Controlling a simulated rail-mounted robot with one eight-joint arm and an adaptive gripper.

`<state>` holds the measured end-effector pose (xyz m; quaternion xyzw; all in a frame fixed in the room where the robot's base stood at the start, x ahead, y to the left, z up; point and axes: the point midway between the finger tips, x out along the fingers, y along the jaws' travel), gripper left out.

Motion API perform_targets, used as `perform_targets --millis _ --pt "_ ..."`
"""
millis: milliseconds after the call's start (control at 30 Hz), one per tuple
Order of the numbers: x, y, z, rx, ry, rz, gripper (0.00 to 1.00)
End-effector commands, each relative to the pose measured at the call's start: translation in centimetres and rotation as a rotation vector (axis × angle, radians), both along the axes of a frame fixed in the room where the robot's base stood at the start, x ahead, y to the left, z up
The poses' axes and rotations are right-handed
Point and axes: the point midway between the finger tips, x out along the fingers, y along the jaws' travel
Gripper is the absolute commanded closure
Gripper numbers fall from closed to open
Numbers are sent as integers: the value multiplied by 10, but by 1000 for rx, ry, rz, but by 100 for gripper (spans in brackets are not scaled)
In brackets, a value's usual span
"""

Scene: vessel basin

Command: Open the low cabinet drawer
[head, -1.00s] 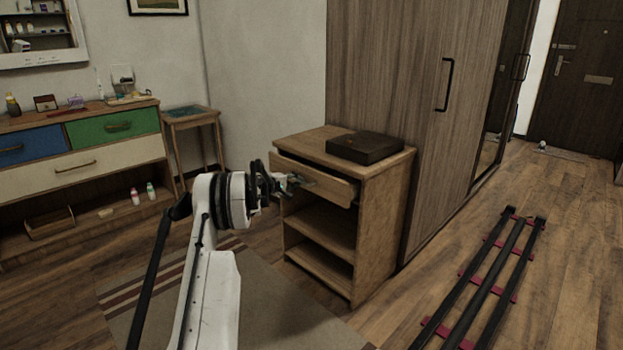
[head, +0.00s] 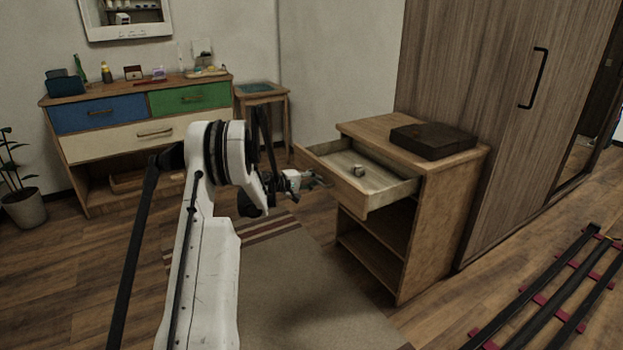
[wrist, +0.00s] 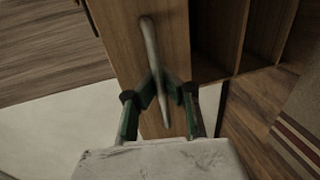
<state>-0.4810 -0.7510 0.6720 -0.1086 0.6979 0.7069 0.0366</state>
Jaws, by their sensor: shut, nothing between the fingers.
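The low wooden cabinet (head: 440,222) stands in front of the wardrobe. Its top drawer (head: 385,192) is pulled well out, showing its inside with a small light object (head: 358,171) in it. My gripper (head: 318,179) is just in front of the drawer front, at handle height. In the wrist view, the drawer front (wrist: 118,25) fills the upper middle, with its pale bar handle (wrist: 149,40) running down past the fingertips of my gripper (wrist: 170,88). The gripper is shut and empty. I cannot tell whether the fingers touch the handle.
A dark flat box (head: 432,141) lies on the cabinet top. Open shelves (head: 375,262) are under the drawer. A dresser (head: 120,165) with blue, green and cream drawers and a small side table (head: 262,95) stand behind. A rug (head: 300,290) covers the floor in front of the cabinet.

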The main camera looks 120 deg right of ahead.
Motion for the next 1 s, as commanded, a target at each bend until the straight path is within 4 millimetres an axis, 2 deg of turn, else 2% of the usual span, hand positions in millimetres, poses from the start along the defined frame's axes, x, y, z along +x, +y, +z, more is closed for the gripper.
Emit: perform_targets --millis 400,467,633,867,1000 --pt "0 2 0 0 1 -3 100" --pt "0 2 0 0 1 -3 94" --pt "0 2 0 0 0 -3 72" --pt "0 2 0 0 0 -3 72" --pt "6 2 2 -1 0 -2 72"
